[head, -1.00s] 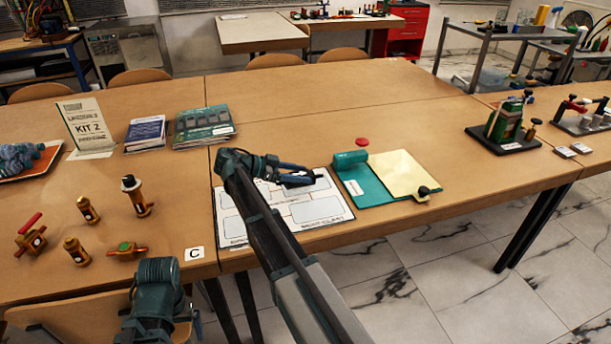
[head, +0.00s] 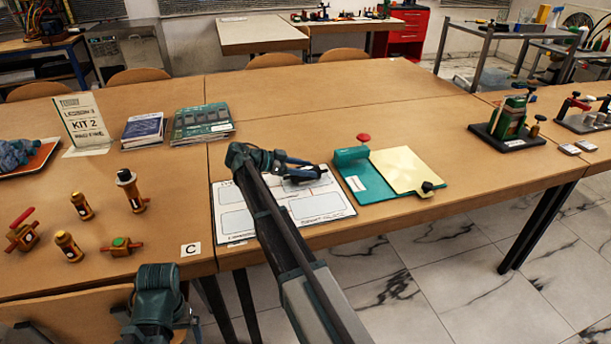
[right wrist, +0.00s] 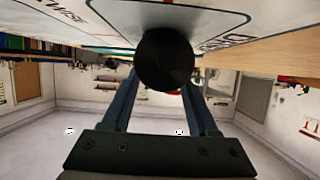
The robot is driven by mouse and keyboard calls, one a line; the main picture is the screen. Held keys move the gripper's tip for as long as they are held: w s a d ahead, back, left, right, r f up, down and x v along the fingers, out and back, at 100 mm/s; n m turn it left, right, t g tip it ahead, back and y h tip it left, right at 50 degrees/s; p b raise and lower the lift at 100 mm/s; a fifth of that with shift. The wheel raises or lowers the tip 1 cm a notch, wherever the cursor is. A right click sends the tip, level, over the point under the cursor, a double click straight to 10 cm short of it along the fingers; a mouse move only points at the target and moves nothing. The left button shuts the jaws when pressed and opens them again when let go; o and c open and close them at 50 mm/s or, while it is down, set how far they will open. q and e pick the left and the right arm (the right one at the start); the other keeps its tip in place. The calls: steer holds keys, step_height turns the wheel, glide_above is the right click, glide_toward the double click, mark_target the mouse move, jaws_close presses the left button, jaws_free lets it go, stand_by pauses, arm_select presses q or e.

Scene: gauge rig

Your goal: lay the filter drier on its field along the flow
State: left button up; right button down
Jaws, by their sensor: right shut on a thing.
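My right gripper (head: 308,170) is over the far part of a white sheet (head: 232,222) printed with several outlined fields. In the right wrist view, a dark round end (right wrist: 165,58) sits between the two fingers; the gripper is shut on this thing, which appears to be the filter drier seen end-on. In the head view the held thing is small and dark against the gripper, so its direction along the fields cannot be told. Whether it touches the sheet is unclear. Part of my left arm shows at the bottom left; its fingers are not visible.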

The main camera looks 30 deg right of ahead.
steer(key=shift+c, duration=0.8)
jaws_free()
steer(key=shift+a, duration=0.1)
steer(key=p+v, duration=0.4)
steer(key=v, duration=0.7)
steer(key=shift+r+p, duration=0.1)
steer(key=shift+p, duration=0.25)
steer(key=shift+w+a+r, duration=0.15)
steer(key=shift+a, duration=0.2)
